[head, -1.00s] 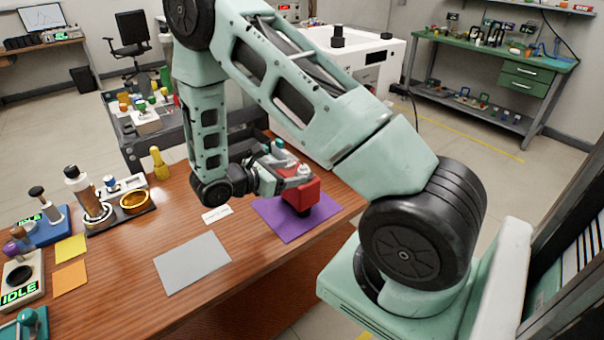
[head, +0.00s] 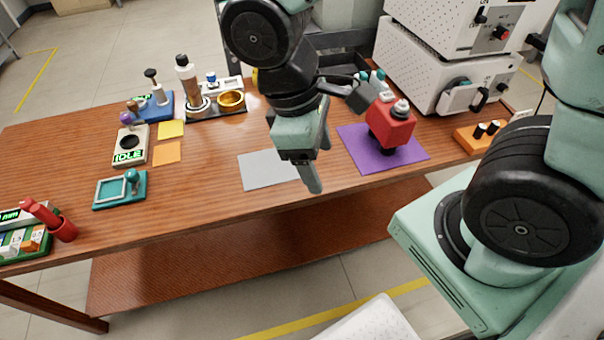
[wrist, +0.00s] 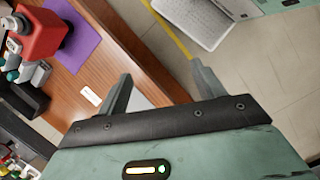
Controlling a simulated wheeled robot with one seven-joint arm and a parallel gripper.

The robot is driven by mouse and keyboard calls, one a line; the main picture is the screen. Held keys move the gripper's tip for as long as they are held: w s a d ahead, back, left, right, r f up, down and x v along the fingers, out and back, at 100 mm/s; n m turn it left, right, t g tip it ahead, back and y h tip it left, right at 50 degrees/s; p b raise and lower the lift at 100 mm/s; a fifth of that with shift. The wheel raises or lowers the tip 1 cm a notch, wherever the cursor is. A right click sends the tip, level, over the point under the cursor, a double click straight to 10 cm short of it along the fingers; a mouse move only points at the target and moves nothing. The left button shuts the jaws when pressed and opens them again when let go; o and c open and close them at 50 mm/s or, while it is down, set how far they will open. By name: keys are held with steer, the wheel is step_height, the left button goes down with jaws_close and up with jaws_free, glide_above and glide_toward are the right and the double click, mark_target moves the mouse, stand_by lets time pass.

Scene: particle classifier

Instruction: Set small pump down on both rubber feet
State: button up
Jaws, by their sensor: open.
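The small pump, a red block with a pale round knob on top (head: 390,122), stands on a purple mat (head: 412,155) at the right of the table. A dark part shows under it; I cannot tell whether both rubber feet touch the mat. Grey and teal-topped parts show behind its left side. The pump is also at the upper left of the wrist view (wrist: 42,36). My gripper (head: 320,170) is left of the pump, apart from it, above the table's front part near a grey sheet (head: 262,170). Its fingers are spread and empty in the wrist view (wrist: 160,72).
White box-shaped machines (head: 425,65) stand behind the mat. An orange block with black knobs (head: 480,136) is at the right.

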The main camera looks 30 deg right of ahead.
steer(key=s+a+r+m+t+y, duration=0.1)
steer(key=s+a+r+y, duration=0.1)
steer(key=s+a+y, duration=0.1)
steer(key=s+a, duration=0.1)
steer(key=a, duration=0.1)
steer(key=shift+s+a+r+m+t, duration=0.3)
steer(key=shift+s+a+r+m, duration=0.05)
steer(key=shift+r+m, duration=0.05)
steer(key=shift+c, duration=0.3)
stand_by(1.7)
